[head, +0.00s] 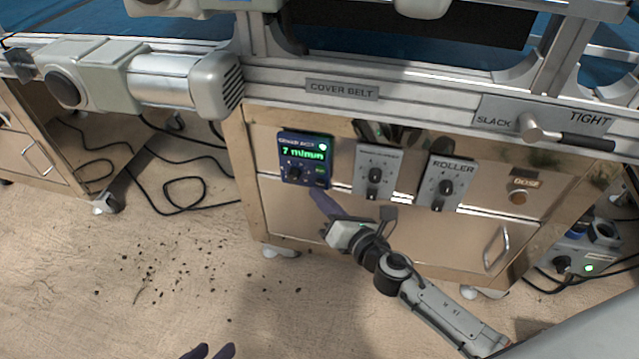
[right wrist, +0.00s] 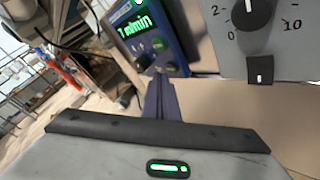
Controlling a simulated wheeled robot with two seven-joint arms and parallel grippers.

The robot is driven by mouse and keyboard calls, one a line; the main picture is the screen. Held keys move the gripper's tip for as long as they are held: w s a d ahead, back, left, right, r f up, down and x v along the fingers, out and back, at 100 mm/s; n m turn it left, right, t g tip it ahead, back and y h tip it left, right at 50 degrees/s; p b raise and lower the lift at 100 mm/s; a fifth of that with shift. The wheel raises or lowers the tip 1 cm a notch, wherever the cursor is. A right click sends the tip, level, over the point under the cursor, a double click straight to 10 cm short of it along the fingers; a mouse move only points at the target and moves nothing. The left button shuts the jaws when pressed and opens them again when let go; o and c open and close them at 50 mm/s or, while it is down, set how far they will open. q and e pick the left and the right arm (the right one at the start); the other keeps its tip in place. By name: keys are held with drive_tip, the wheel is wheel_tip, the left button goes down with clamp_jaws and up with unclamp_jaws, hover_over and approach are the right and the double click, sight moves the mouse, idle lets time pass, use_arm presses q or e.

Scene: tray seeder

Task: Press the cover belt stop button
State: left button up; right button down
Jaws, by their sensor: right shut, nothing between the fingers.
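The blue cover belt control box (head: 305,158) hangs on the cabinet front below the COVER BELT label (head: 342,89). Its green display reads 7 m/min. A dark knob and small buttons sit below the display; I cannot read which is the stop button. The box also shows in the right wrist view (right wrist: 148,38). My right gripper (head: 317,193) is shut and empty, its purple fingertips just below the box's lower edge; I cannot tell whether they touch it. In the wrist view the fingers (right wrist: 160,80) point at its lower part. My left gripper (head: 209,352) shows only dark, separated fingertips at the bottom edge.
A grey dial box (head: 374,171) and the ROLLER dial box (head: 446,182) hang right of the blue box. A DOSE button (head: 517,198) is further right. A SLACK/TIGHT lever (head: 575,140) juts from the rail above. Cables lie on the floor at left.

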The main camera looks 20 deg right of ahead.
drive_tip(key=shift+w+d, duration=0.1)
drive_tip(key=shift+w, duration=0.05)
idle(0.3)
drive_tip(key=shift+w+d, duration=0.2)
drive_tip(key=shift+w, duration=0.05)
idle(0.4)
drive_tip(key=shift+s+a, duration=0.25)
drive_tip(key=shift+s, duration=0.15)
drive_tip(key=s+a, duration=0.3)
drive_tip(key=s, duration=0.2)
drive_tip(key=shift+a, duration=0.2)
idle(0.4)
idle(0.6)
